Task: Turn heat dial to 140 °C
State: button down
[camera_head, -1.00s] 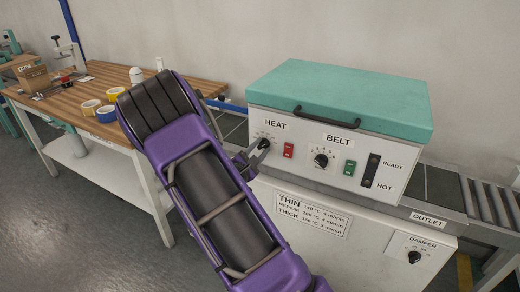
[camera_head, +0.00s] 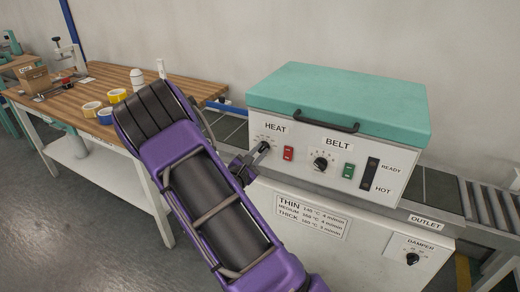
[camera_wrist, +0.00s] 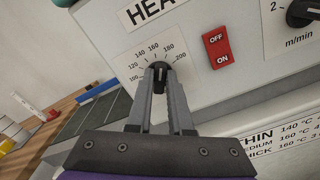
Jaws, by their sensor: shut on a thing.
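The black heat dial (camera_wrist: 159,70) sits on the white front panel under the HEAT label, with a printed scale from 100 to 200 around it. Its light pointer mark points roughly up toward the 160 side; the exact reading is too small to tell. My gripper (camera_wrist: 159,82) is shut on the dial, one finger on each side.
Right of the dial are a red OFF/ON switch (camera_wrist: 217,47) and the belt dial (camera_head: 320,163). A wooden table (camera_head: 75,105) with tape rolls stands left.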

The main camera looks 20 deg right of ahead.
jog(key=n+p, duration=0.3)
jog(key=n, duration=0.2)
jog(key=shift+w+a+r+n+p, duration=0.1)
jog(key=shift+a+r+n+p, duration=0.1)
jog(key=shift+n+p, duration=0.15)
jog(key=shift+f+n+p, duration=0.15)
jog(key=shift+n+p, duration=0.95)
jog(key=shift+n, duration=0.65)
jog(key=c, duration=0.8)
grip_release()
jog(key=v, duration=1.7)
jog(key=shift+a, duration=0.15)
